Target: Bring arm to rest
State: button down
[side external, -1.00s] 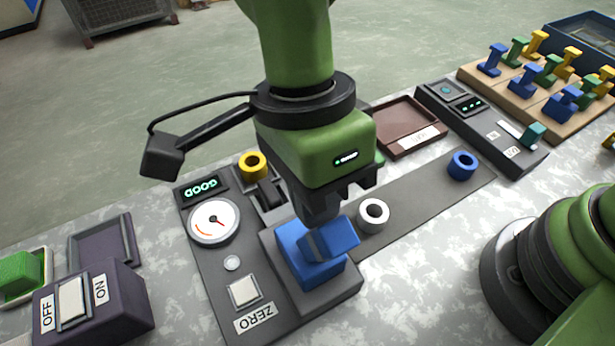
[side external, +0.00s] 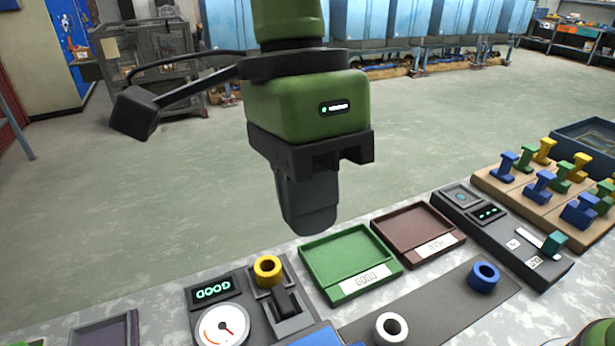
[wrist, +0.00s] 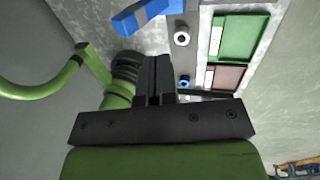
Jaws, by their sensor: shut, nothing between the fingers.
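My gripper (side external: 308,212) hangs in the air above the back edge of the bench, well above the green tray in the picture. Its fingers are together with nothing between them. In the wrist view the closed fingers (wrist: 153,85) point at the bench. A blue block (side external: 318,337) is cut off by the bottom edge of the side view. It also shows at the top of the wrist view (wrist: 148,14), apart from my gripper.
A green tray (side external: 315,258) and a brown tray (side external: 400,222) lie along the back. A dial (side external: 222,327), a yellow ring (side external: 267,268), a white ring (side external: 391,327) and a blue ring (side external: 485,275) are near. A wooden rack (side external: 487,183) holds several coloured pieces. Space around my gripper is clear.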

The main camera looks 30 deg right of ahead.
jog(key=d+r+n+t+y, duration=0.35)
jog(key=d+r+n, duration=0.35)
jog(key=d, duration=0.7)
jog(key=s+d+f+n+t+h, duration=0.1)
jog(key=s+d+n+t, duration=0.5)
jog(key=s+d, duration=0.3)
jog(key=shift+d+f+n, duration=0.35)
jog(key=shift+d+n, duration=0.05)
jog(key=shift+d, duration=0.15)
